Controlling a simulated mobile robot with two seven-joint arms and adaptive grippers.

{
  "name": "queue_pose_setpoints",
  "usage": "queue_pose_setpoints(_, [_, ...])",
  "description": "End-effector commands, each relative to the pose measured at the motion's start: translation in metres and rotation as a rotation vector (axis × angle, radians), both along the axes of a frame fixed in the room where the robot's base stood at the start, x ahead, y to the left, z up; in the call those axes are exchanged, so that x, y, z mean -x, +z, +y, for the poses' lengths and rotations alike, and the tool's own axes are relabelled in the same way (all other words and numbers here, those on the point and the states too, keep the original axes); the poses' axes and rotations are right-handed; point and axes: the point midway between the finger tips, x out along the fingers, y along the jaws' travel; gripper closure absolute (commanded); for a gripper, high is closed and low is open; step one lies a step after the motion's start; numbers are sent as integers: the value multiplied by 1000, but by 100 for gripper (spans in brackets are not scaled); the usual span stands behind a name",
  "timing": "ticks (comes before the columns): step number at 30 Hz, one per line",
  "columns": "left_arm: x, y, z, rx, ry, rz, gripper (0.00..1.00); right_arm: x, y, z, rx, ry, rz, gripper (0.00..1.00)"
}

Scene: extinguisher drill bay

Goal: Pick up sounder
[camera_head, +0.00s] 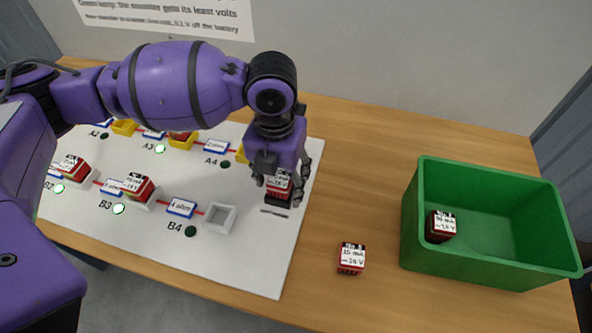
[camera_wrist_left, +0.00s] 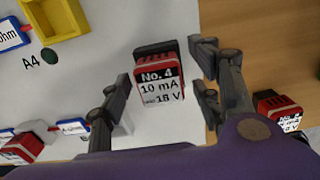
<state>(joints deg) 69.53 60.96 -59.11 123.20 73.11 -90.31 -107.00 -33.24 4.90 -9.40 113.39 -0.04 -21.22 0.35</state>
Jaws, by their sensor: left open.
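A red and black sounder (camera_head: 278,187) labelled "No. 4, 10 mA, 18 V" is at the right end of the white board (camera_head: 255,255). It also shows in the left wrist view (camera_wrist_left: 160,88). My left gripper (camera_head: 283,172) points down over it and partly covers it in the head view. In the left wrist view the fingers of my left gripper (camera_wrist_left: 163,78) are spread, one on each side of the sounder, with gaps visible. Whether they are low enough to surround it is hard to tell. My right gripper is not in view.
A green crate (camera_head: 480,270) at the right holds one sounder (camera_head: 441,227). Another sounder (camera_head: 351,258) lies on the wooden table (camera_head: 375,165) between board and crate. More sounders sit at B2 (camera_head: 75,168) and B3 (camera_head: 140,188). A white socket (camera_head: 220,218) by B4 is empty.

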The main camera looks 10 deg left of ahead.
Motion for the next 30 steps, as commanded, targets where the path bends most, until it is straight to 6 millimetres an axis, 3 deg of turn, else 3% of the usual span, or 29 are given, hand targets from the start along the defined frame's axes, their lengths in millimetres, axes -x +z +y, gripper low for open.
queue_pose_setpoints(2, [0,0,0,0,0,1,42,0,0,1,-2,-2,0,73])
queue_pose_setpoints(14, [0,0,0,0,0,1,94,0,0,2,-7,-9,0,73])
queue_pose_setpoints(23, [-1,7,0,1,0,-2,94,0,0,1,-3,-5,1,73])
queue_pose_setpoints(30, [-1,52,0,1,0,-6,94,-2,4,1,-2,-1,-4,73])
